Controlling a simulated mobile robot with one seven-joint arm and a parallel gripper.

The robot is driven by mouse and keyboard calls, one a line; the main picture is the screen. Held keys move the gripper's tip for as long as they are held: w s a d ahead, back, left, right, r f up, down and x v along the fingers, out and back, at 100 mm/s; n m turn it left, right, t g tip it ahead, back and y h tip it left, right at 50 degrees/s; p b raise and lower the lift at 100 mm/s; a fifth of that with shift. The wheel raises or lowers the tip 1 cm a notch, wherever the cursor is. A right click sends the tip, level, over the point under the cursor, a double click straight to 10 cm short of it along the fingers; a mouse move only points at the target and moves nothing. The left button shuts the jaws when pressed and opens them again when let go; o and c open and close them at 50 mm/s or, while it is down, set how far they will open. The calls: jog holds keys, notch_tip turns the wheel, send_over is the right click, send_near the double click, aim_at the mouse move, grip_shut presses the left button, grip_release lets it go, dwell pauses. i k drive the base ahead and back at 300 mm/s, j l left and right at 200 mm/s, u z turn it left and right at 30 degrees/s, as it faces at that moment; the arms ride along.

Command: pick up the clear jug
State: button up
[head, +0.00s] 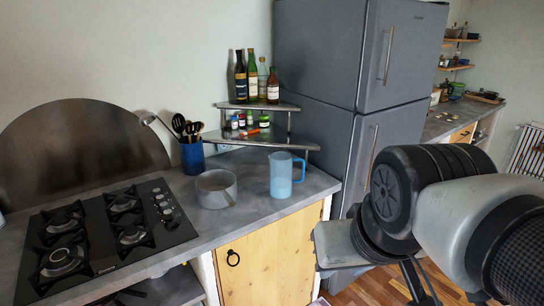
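The clear jug (281,176), a see-through blue-tinted pitcher with its handle to the right, stands upright on the grey counter (245,222) near its right front edge. My gripper (345,250) is at the lower right, in front of the counter and apart from the jug. It is seen from behind, and my wrist hides much of it. Its fingertips do not show clearly, so I cannot tell whether it is open or shut.
A grey pot (216,190) stands left of the jug, with a blue utensil holder (192,156) behind. A corner shelf (262,138) with several bottles and jars is behind the jug. A black hob (108,240) is left. A tall grey fridge (335,90) stands right.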

aim_at(281, 181)
jog(key=i+l, duration=0.35)
jog(key=i+l+z, duration=0.1)
jog(key=i+l, duration=0.25)
jog(key=i, duration=0.25)
jog(key=i+l, duration=0.3)
jog(key=i, duration=0.2)
